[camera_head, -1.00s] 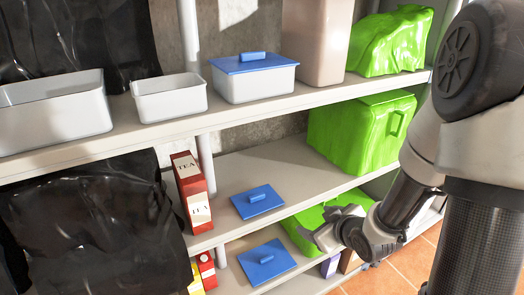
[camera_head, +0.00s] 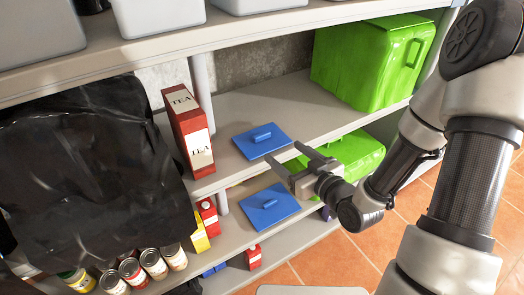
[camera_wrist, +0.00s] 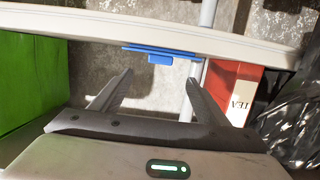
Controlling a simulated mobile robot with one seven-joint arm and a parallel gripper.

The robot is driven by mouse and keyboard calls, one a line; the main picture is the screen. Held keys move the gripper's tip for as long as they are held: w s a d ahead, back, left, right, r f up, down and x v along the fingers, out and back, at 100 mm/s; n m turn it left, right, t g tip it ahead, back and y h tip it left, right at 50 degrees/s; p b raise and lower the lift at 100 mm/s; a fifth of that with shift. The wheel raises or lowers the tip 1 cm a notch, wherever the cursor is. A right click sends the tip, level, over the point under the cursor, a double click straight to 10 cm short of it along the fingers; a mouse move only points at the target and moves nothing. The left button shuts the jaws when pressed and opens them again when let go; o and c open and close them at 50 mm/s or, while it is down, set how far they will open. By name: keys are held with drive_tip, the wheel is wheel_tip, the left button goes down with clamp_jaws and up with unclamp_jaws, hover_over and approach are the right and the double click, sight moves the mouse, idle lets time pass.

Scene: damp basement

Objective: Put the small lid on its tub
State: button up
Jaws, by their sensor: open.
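A flat blue lid (camera_head: 250,150) with a bar handle lies on the middle shelf. It also shows upside down, nearly edge-on, in the wrist view (camera_wrist: 160,57). Another blue lid (camera_head: 284,212), which looks a little larger, lies on the shelf below. My gripper (camera_head: 285,153) is open and empty just in front of the middle-shelf lid, to its lower right in the head view. In the wrist view its fingers (camera_wrist: 159,78) point towards that lid, apart from it. Pale grey tubs, a smaller one (camera_head: 155,17) and a larger one (camera_head: 40,30), stand on the top shelf, their tops cut off.
A red tea box (camera_head: 189,135) stands left of the middle-shelf lid. A green bin (camera_head: 370,65) stands to its right, another green container (camera_head: 350,153) lower down. Black sheeting (camera_head: 95,170) hangs at left. Cans (camera_head: 153,263) and small boxes sit on lower shelves. The top shelf (camera_head: 110,58) overhangs.

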sight(263, 134)
drive_tip(key=b+x, duration=0.4)
drive_tip(key=x, duration=0.2)
drive_tip(key=shift+a, duration=0.1)
drive_tip(key=shift+x, duration=2.8)
drive_tip(key=shift+r, duration=0.15)
drive_tip(key=shift+c, duration=0.2)
drive_tip(key=c, duration=1.1)
